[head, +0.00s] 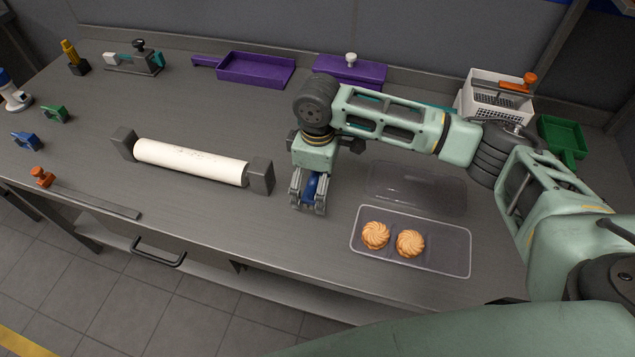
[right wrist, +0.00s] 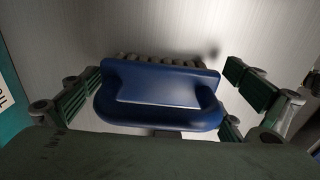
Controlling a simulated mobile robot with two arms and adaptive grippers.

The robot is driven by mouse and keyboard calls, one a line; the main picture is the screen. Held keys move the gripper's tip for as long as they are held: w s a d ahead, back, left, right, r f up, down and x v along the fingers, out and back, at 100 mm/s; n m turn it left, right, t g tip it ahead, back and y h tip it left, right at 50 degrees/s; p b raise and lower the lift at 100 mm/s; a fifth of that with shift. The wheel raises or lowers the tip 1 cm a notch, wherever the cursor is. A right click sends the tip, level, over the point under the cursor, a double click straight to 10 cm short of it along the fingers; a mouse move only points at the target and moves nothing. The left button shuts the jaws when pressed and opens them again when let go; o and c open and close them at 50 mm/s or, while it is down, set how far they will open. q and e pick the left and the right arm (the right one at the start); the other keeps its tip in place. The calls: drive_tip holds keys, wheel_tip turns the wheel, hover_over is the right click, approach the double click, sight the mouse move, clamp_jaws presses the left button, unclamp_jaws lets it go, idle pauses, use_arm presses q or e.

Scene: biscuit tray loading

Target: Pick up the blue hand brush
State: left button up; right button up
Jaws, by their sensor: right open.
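The blue hand brush (right wrist: 160,90) lies on the grey worktop below my right gripper. In the right wrist view its blue handle fills the space between the two fingers, with grey bristles showing behind it. In the head view only a small part of the blue brush (head: 310,186) shows between the fingers. My right gripper (head: 308,203) points down over the brush with a finger on each side. It is open, and gaps show between the fingers and the handle. My left gripper is not in view.
A clear tray (head: 450,268) with two biscuits sits right of my right gripper. A white roll (head: 190,162) on a grey holder lies to the left. Purple trays (head: 256,70), a white basket (head: 495,100) and a green scoop (head: 562,135) stand along the back.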

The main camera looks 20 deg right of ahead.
drive_tip(key=c, duration=0.9)
drive_tip(key=shift+r, duration=0.5)
drive_tip(key=r, duration=0.3)
drive_tip(key=shift+s+r, duration=0.25)
drive_tip(key=shift+s, duration=0.15)
drive_tip(key=s+r, duration=0.6)
drive_tip(key=s, duration=0.5)
drive_tip(key=shift+r, duration=0.25)
drive_tip(key=shift+w, duration=0.1)
drive_tip(key=o, duration=0.7)
drive_tip(key=shift+d, duration=0.1)
drive_tip(key=c, duration=0.5)
